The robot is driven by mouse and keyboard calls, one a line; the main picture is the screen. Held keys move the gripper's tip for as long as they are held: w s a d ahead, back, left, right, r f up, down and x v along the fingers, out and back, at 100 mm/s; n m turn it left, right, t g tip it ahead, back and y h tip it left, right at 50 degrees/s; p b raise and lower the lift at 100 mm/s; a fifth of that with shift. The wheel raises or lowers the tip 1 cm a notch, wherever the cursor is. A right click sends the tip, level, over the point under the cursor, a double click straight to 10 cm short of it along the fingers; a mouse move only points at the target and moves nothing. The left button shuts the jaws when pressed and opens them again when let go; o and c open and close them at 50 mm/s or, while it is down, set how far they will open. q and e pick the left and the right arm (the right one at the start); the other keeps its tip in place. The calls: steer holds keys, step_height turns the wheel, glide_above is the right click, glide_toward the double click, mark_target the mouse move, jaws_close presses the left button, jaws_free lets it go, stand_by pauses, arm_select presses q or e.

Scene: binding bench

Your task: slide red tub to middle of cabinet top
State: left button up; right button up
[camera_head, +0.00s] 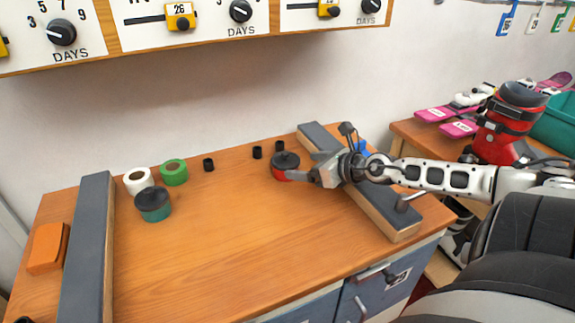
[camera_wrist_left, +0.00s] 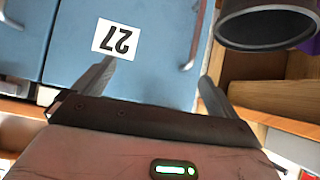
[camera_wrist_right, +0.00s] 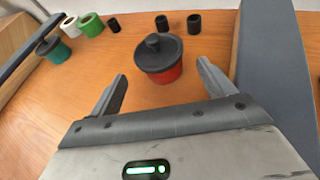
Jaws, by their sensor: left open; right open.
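The red tub (camera_head: 281,173) has a dark lid with a knob and stands upright on the wooden cabinet top (camera_head: 240,235), right of its middle and towards the back. In the right wrist view the red tub (camera_wrist_right: 160,62) is ahead of and between the fingertips. My right gripper (camera_head: 300,177) is open beside the tub, on its right; I cannot tell whether a finger touches it. In the right wrist view my right gripper (camera_wrist_right: 160,82) has both fingers apart. My left gripper (camera_wrist_left: 157,72) is open and empty, facing the blue drawer front (camera_wrist_left: 130,60) with a 27 label.
A teal tub (camera_head: 154,207), a white roll (camera_head: 137,181) and a green roll (camera_head: 174,172) stand at left. Small black cylinders (camera_head: 208,164) line the back. Grey-topped rails (camera_head: 86,250) bound both sides. The middle of the top is clear.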

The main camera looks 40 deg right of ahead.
mark_target(294, 164)
steer(key=shift+w+a+f, duration=0.1)
steer(key=shift+w+a, duration=0.05)
steer(key=shift+w, duration=0.7)
steer(key=shift+x, duration=2.7)
steer(key=shift+f, duration=0.2)
steer(key=c, duration=0.7)
steer(key=o, duration=0.7)
steer(key=shift+s, duration=0.1)
